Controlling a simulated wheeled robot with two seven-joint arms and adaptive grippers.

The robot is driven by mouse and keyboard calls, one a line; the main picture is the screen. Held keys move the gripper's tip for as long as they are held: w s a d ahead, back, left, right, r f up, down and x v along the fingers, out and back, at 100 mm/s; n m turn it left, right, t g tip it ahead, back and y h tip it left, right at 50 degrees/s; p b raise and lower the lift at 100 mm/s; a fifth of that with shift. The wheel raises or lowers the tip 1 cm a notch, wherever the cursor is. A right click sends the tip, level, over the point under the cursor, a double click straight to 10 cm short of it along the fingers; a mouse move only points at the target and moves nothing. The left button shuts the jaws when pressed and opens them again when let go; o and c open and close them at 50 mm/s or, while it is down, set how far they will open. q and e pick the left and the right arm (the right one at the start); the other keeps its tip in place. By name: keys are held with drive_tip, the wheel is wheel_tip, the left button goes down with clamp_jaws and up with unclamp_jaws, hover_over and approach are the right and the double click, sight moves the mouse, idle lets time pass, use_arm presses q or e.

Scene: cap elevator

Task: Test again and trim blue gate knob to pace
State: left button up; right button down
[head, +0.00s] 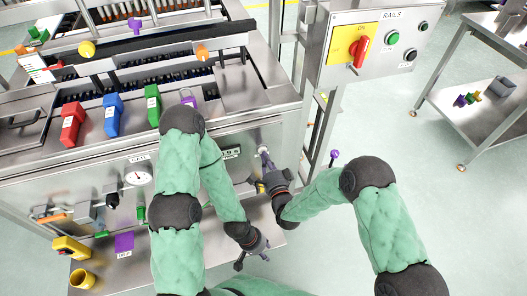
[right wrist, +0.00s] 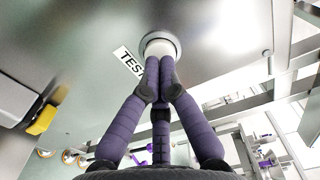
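A blue knob block (head: 113,117) with a white label stands on the sloped steel panel between a red block (head: 73,123) and a green block (head: 152,105). My right gripper (head: 265,154) is at the machine's front face. In the right wrist view its fingers (right wrist: 158,88) are together, with nothing visible between them, and their tips are at a round white button (right wrist: 160,44) beside a TEST label (right wrist: 128,62); contact or pressing cannot be told. A small display (head: 231,153) is left of it, too small to read. My left gripper (head: 252,262) hangs low with fingers spread, empty.
A dial gauge (head: 138,177) is on the front face. A yellow cup (head: 82,279) and purple block (head: 124,242) are on the lower shelf. A RAILS panel with a red switch (head: 361,51) stands behind. Floor to the right is open before a steel cart (head: 468,112).

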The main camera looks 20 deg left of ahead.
drive_tip(key=shift+w+a+b, duration=0.45)
drive_tip(key=shift+w+b, duration=0.1)
drive_tip(key=shift+w, duration=0.05)
idle(0.9)
drive_tip(key=shift+s+d, duration=0.1)
drive_tip(key=shift+p+v, duration=0.35)
drive_tip(key=shift+v, duration=2.3)
drive_tip(key=s+d+f+n+g+h+p, duration=0.1)
drive_tip(key=s+d+f+n+g+h, duration=0.15)
drive_tip(key=d+f, duration=0.45)
drive_tip(key=s+d+f+n+g+h+p, duration=0.1)
drive_tip(key=s+d+f+n+g+h, duration=0.2)
drive_tip(key=d+f, duration=0.45)
drive_tip(key=s+d+f+n+g, duration=0.1)
drive_tip(key=s+d+g, duration=0.3)
drive_tip(key=s, duration=0.4)
drive_tip(key=s+d+f+n+g, duration=0.2)
drive_tip(key=s+d+g, duration=0.3)
drive_tip(key=s, duration=0.3)
drive_tip(key=shift+s+d+f+p, duration=0.2)
drive_tip(key=shift+f+p, duration=0.25)
drive_tip(key=shift+f, duration=0.35)
drive_tip(key=shift+h, duration=0.25)
